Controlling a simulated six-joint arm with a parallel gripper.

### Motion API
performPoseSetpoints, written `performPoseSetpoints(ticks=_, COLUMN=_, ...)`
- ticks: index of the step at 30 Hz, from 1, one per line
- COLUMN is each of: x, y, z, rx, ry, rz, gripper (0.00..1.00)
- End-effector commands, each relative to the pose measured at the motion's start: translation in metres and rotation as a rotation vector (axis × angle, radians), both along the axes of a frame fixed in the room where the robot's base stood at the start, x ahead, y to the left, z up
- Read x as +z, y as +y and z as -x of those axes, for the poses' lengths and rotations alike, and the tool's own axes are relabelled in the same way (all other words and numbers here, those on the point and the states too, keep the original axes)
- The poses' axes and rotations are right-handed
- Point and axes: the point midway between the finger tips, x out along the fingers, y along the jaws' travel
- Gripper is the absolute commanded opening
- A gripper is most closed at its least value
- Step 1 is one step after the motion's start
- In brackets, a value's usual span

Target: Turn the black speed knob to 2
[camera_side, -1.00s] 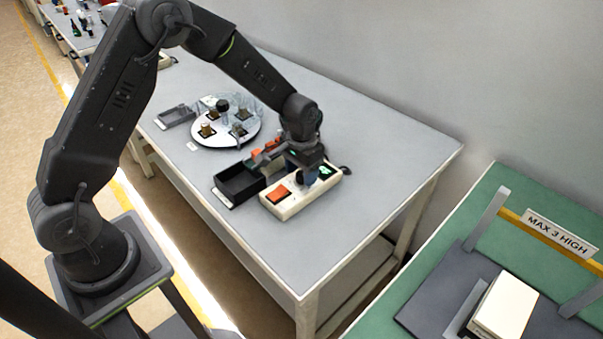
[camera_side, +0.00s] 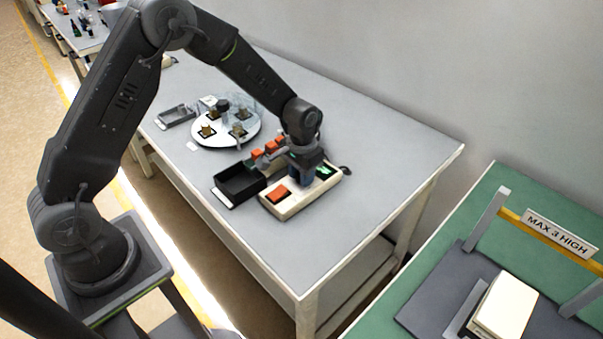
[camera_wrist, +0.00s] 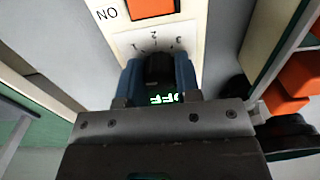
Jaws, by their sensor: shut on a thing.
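The cream control box (camera_side: 307,199) stands on the grey table, with an orange switch (camera_side: 277,192) at its near end and a green-lit display (camera_side: 325,171). In the wrist view the black speed knob (camera_wrist: 159,68) sits between the blue fingers of my gripper (camera_wrist: 159,76), which is shut on it. Dial numbers show beyond the knob, with 2 near the middle and 3 to its right. The knob's pointer mark cannot be made out. The display (camera_wrist: 165,98) is partly hidden by my gripper. In the side view my gripper (camera_side: 298,177) hides the knob.
A black open tray (camera_side: 232,197) lies left of the box. Several orange parts (camera_side: 257,153) stand in a row close behind it, near my wrist. A round feeder plate (camera_side: 213,142) and a grey tray (camera_side: 178,116) are farther back. The table's right side is clear.

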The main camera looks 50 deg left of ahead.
Motion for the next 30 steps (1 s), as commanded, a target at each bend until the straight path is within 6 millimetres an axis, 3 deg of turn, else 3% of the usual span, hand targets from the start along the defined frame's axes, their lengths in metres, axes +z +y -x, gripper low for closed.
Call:
performPoseSetpoints(ticks=11, x=0.0005, y=0.0003, z=-0.0002, rx=-0.094, ry=0.0, rz=0.0, gripper=0.07)
performPoseSetpoints(ticks=30, x=0.0007, y=0.0002, z=-0.0002, rx=-0.66, ry=0.0, rz=0.0, gripper=0.07)
